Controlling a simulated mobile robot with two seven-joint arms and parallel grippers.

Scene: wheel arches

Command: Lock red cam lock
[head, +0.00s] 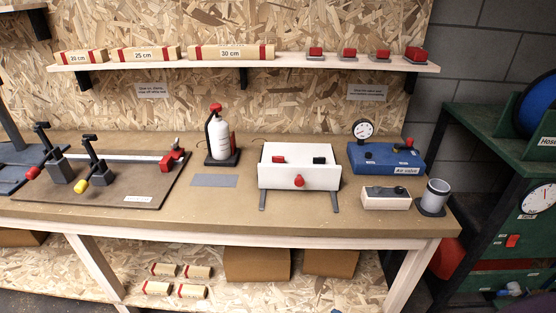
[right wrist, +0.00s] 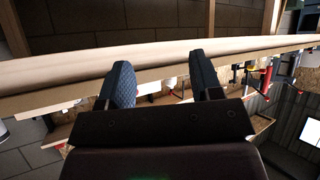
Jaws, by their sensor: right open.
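A white box (head: 299,178) on dark legs stands at the middle right of the bench in the head view. I cannot tell for sure which red part is the cam lock. My right gripper (right wrist: 163,76) shows only in the right wrist view, its two dark fingers apart with nothing held between them. My left gripper is in neither view.
On the bench (head: 230,222) stand a clamp board (head: 110,195), a white bottle (head: 218,138), a blue gauge unit (head: 385,158), a small switch box (head: 386,198) and a grey cup (head: 435,195). A shelf (head: 270,63) runs above. The bench front left of the white box is clear.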

